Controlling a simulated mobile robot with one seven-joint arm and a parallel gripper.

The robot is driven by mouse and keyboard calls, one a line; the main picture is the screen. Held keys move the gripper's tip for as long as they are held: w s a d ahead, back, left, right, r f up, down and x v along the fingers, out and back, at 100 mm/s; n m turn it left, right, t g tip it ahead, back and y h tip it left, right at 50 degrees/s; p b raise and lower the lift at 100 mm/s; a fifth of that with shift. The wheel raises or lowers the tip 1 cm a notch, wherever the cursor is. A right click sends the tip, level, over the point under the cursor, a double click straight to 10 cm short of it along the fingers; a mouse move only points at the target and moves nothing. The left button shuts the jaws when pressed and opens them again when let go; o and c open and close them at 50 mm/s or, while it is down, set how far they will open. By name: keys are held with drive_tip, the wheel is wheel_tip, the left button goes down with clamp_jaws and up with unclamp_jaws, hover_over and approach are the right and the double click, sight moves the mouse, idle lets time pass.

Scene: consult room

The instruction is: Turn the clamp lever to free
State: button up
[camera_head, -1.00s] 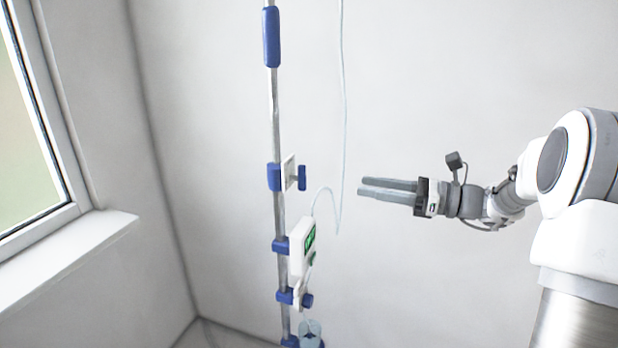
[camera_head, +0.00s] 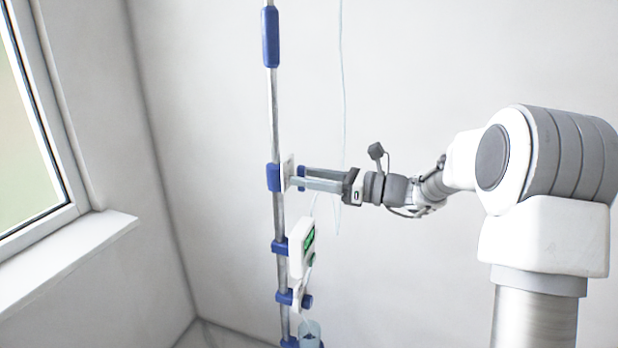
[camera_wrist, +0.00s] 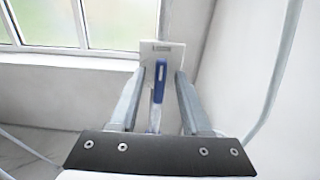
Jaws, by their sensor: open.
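The clamp on the metal pole has a blue collar (camera_head: 273,177) and a white plate (camera_head: 288,173). Its blue lever (camera_head: 301,173) stands off the plate, partly hidden behind my fingers in the head view. In the wrist view the lever (camera_wrist: 160,82) runs roughly upright in front of the white plate (camera_wrist: 172,58). My gripper (camera_head: 298,178) is open, with its fingertips at the lever close to the plate. In the wrist view the two fingers of my gripper (camera_wrist: 159,84) lie one on each side of the lever. Contact with the lever cannot be told.
A white pump box (camera_head: 301,246) with a green screen sits on the pole below the clamp, with another blue clamp (camera_head: 284,296) under it. A thin clear tube (camera_head: 343,100) hangs behind my gripper. A window (camera_head: 35,120) and sill are at left.

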drive_tip(key=shift+c, duration=0.3)
clamp_jaws()
drive_tip(key=shift+f+n+b, duration=0.1)
drive_tip(key=shift+n+b, duration=0.3)
drive_tip(key=shift+b, duration=0.05)
drive_tip(key=n+b, duration=0.4)
drive_tip(key=b, duration=0.1)
drive_tip(key=n+b, duration=0.5)
drive_tip(key=f+n+b, duration=0.1)
drive_tip(key=n+b, duration=0.4)
drive_tip(key=b, duration=0.1)
drive_tip(key=shift+s+a, duration=0.1)
drive_tip(key=shift+s, duration=0.25)
drive_tip(key=n+b, duration=0.2)
drive_tip(key=b, duration=0.1)
drive_tip(key=shift+r+n, duration=0.1)
drive_tip(key=shift+n, duration=0.6)
